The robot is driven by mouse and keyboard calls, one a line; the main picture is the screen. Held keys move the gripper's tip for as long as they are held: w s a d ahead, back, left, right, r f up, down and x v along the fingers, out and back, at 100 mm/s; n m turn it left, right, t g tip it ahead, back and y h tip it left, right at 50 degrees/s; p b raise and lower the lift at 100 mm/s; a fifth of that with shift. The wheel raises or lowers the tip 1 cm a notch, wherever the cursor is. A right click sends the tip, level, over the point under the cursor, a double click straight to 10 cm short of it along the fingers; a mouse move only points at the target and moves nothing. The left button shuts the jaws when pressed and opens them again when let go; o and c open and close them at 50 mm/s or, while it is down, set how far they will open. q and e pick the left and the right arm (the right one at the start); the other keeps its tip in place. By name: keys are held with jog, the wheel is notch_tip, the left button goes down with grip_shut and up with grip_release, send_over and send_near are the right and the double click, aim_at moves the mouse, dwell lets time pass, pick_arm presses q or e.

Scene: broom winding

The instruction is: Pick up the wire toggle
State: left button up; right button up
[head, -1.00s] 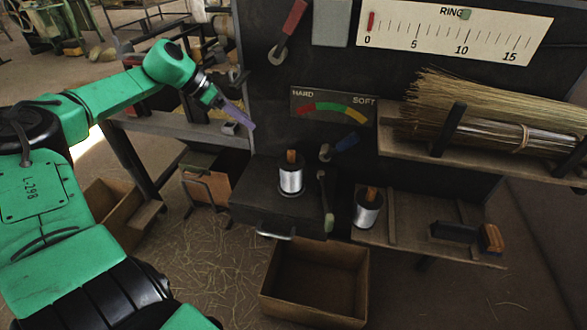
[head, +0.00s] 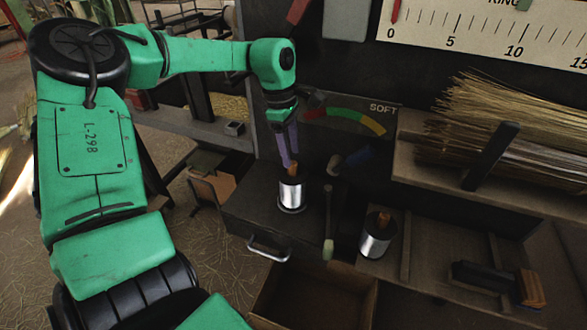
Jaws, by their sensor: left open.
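A silver wire spool (head: 291,193) with a brown wooden peg (head: 293,170) on top stands upright on the dark box. A second similar spool (head: 376,236) with a wooden peg stands on the lower shelf to the right. No part is clearly marked as the wire toggle; the wooden pegs on the spools may be it. My left gripper (head: 290,160) is open, its purple fingers pointing down just above the nearer spool's peg. I cannot tell whether the fingertips touch the peg. My right gripper is not in view.
Broom straw (head: 510,125) lies on the right shelf. An open carton (head: 320,290) is below.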

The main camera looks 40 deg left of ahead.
aim_at(293, 161)
pick_arm(q)
jog(key=f, duration=0.3)
jog(key=shift+s+d+f, duration=0.1)
jog(key=shift+s+d, duration=0.1)
jog(key=shift+d, duration=0.15)
jog(key=shift+w+f, duration=0.2)
jog(key=shift+f, duration=0.1)
grip_shut()
jog(key=shift+r, duration=0.15)
